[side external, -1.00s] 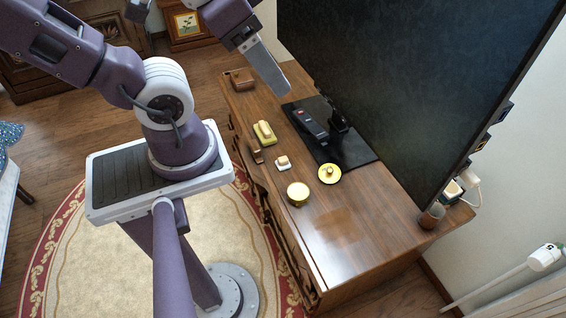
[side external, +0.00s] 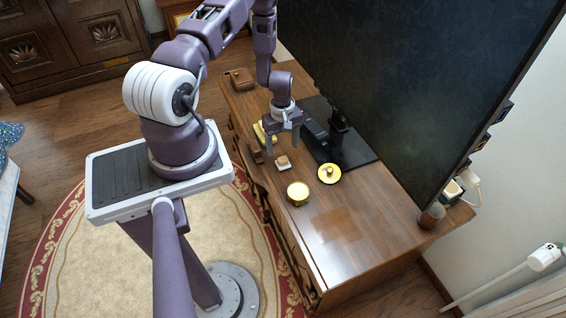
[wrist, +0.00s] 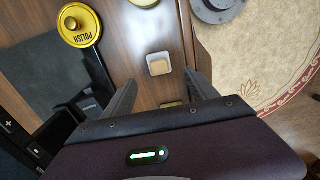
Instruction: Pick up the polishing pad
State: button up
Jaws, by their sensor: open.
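A small white square pad with a tan block on top (side external: 283,162) lies on the wooden cabinet top; it also shows in the wrist view (wrist: 158,64). A larger yellow pad-like piece (side external: 260,133) lies further back, partly hidden by my gripper; a sliver of yellow shows in the wrist view (wrist: 172,104). I cannot tell for sure which is the polishing pad. My gripper (side external: 282,148) is open and empty, pointing down above the cabinet. In the wrist view the white-and-tan pad lies just beyond and between the fingertips (wrist: 160,79).
A yellow round lid with a knob, marked POLISH (wrist: 81,25), and a yellow round tin (side external: 298,192) stand nearby. A brown block (side external: 256,155) is near the front edge. The television (side external: 420,90), its base and a black remote (side external: 314,133) border the right.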

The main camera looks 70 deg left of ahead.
aim_at(283, 159)
notch_tip(283, 159, down, 7)
jog(key=shift+d+r, duration=0.1)
jog(key=shift+d, duration=0.05)
grip_shut()
notch_tip(283, 159, up, 10)
dwell(0.6)
jog(key=c, duration=0.9)
grip_release()
jog(key=c, duration=0.4)
